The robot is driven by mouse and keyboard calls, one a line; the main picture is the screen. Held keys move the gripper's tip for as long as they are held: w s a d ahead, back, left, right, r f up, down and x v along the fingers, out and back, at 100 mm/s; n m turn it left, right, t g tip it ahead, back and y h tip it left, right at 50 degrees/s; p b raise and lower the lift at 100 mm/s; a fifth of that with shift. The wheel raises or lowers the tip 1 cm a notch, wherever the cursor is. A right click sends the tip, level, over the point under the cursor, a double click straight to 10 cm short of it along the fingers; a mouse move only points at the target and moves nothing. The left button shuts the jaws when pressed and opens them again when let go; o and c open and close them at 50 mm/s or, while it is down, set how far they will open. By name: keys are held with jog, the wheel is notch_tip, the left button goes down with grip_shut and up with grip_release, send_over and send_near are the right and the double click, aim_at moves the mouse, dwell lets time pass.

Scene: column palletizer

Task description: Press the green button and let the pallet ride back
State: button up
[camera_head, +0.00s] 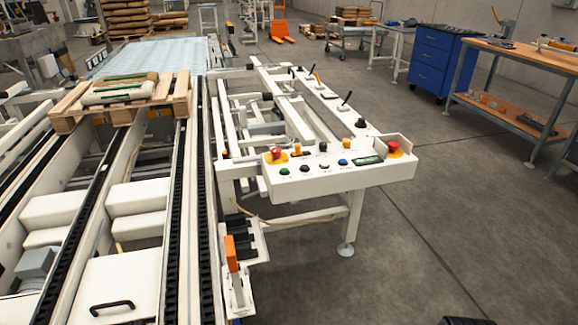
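The green button (284,171) is the leftmost in a row of small round buttons on the front of a white control panel (330,178). Next to it are a dark button, a white button (324,165) and a blue button (343,162). The wooden pallet (68,117) lies across the chain conveyor (178,200) at the left, with a few sacks (120,90) on it. My gripper is not visible. A small dark shape shows at the bottom edge, right of centre, and I cannot tell what it is.
Levers stand behind the panel. An orange-topped sensor bracket (231,254) is beside the conveyor. A blue drawer cabinet (433,58) and workbench (525,55) stand right. Floor in front is clear.

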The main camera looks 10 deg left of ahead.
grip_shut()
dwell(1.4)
